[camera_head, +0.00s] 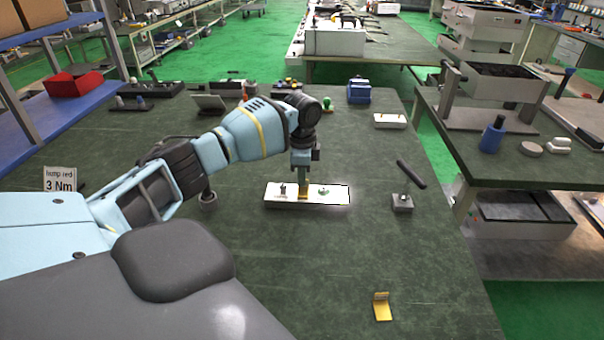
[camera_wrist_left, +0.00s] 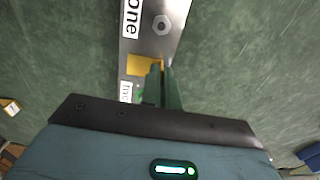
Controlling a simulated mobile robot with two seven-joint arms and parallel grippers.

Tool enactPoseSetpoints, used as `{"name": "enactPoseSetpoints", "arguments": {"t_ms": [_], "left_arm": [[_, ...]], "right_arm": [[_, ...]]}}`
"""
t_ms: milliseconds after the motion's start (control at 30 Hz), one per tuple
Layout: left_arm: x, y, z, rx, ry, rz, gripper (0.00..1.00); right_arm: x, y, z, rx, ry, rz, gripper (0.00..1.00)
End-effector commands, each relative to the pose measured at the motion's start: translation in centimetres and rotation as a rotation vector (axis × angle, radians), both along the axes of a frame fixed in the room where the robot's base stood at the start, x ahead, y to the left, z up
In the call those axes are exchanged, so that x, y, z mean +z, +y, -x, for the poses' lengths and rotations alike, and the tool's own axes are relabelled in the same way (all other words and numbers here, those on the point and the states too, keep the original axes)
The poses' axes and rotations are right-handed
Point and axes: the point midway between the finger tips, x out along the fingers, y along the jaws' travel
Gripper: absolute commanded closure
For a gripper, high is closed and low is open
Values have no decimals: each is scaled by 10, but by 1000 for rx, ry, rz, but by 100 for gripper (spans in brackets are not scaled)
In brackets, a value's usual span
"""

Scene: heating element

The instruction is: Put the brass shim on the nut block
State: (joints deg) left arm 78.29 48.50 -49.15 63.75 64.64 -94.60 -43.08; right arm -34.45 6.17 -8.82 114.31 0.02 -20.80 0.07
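My left gripper (camera_head: 302,188) points down over a long pale metal plate (camera_head: 325,204) in the middle of the green table. In the left wrist view the fingers (camera_wrist_left: 164,85) are close together on the upright tab of a brass shim (camera_wrist_left: 141,65). The shim's flat part lies over the plate; whether it touches the plate is not clear. A hex nut (camera_wrist_left: 162,25) sits on the plate beyond it. A second bent brass shim (camera_head: 382,308) lies at the front right of the table. A small grey block (camera_head: 402,203) with a stud stands right of the plate; I cannot tell which is the nut block.
A black bar (camera_head: 411,174) lies behind the grey block. A small white tray (camera_head: 389,121) and a blue box (camera_head: 358,91) are at the back. A "3 Nm" sign (camera_head: 61,180) stands at left. The front middle of the table is clear.

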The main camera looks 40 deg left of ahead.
Motion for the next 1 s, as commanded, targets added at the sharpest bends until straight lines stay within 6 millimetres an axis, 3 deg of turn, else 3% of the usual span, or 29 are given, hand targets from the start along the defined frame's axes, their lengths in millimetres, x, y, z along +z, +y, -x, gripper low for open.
{"name": "enactPoseSetpoints", "arguments": {"t_ms": [100,300,667,1000], "left_arm": [[-3,0,0,0,1,1,100],[-3,0,0,0,1,1,75],[3,0,0,0,-1,-1,75],[64,0,-1,0,-6,0,75]], "right_arm": [[0,0,2,1,4,1,56],[-1,-1,4,3,7,2,56],[-1,-1,4,4,6,3,56],[6,-1,-5,4,-14,3,56]]}}
